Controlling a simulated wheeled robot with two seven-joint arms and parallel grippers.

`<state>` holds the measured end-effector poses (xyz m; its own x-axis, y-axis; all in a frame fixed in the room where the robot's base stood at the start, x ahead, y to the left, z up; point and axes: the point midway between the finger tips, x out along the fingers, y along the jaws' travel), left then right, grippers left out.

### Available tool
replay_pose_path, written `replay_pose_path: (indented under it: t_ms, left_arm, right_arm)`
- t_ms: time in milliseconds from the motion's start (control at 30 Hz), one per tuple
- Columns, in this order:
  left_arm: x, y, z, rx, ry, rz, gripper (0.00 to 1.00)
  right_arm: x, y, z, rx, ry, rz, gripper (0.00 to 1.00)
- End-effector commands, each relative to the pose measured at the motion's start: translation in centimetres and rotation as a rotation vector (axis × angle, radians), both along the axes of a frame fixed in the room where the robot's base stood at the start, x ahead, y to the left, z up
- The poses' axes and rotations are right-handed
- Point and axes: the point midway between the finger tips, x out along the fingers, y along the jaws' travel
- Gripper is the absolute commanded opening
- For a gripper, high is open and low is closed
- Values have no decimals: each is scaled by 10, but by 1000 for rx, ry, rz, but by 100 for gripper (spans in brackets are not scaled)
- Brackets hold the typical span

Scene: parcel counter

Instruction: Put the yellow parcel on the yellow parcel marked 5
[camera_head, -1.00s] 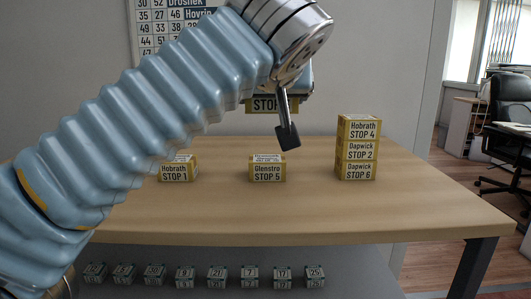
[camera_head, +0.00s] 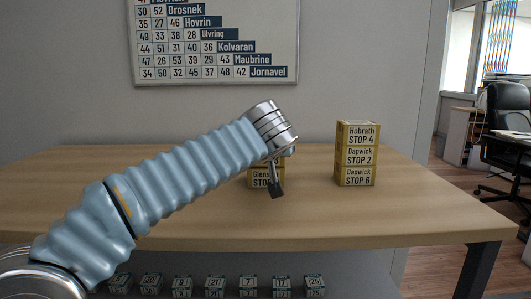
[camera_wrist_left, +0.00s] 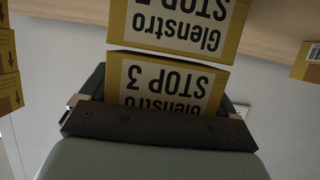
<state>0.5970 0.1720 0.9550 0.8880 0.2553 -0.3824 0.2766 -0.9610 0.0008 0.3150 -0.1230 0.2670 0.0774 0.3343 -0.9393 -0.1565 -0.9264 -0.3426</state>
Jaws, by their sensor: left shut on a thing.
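My left gripper (camera_head: 274,183) is shut on a yellow parcel labelled Glenstro STOP 3 (camera_wrist_left: 170,84), clear in the left wrist view, where the picture is upside down. In the head view my wrist and finger mostly hide this parcel. The yellow parcel labelled Glenstro STOP 5 (camera_head: 257,181) stands on the table, its number covered by my finger in the head view. It also shows in the left wrist view (camera_wrist_left: 178,24). The held parcel is directly above it, roughly aligned, with little or no gap. I cannot tell whether they touch. My right gripper is not in view.
A stack of three yellow parcels (camera_head: 356,155), STOP 4, STOP 2 and STOP 6, stands to the right on the table (camera_head: 420,212). Another yellow parcel (camera_wrist_left: 306,62) shows at the wrist view's right edge. Small numbered blocks (camera_head: 215,285) sit below the table's front edge.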

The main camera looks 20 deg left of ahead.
Motion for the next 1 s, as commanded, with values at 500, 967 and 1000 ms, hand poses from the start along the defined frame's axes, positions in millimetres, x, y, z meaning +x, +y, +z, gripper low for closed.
replay_pose_path:
  t_ms: [500,967,1000]
  left_arm:
    - [0,0,-4,0,0,0,100]
    - [-27,-9,10,-1,-3,-4,100]
    - [-36,-11,14,0,-3,-3,100]
  right_arm:
    - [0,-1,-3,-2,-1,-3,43]
    - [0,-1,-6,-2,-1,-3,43]
    - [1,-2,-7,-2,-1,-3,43]
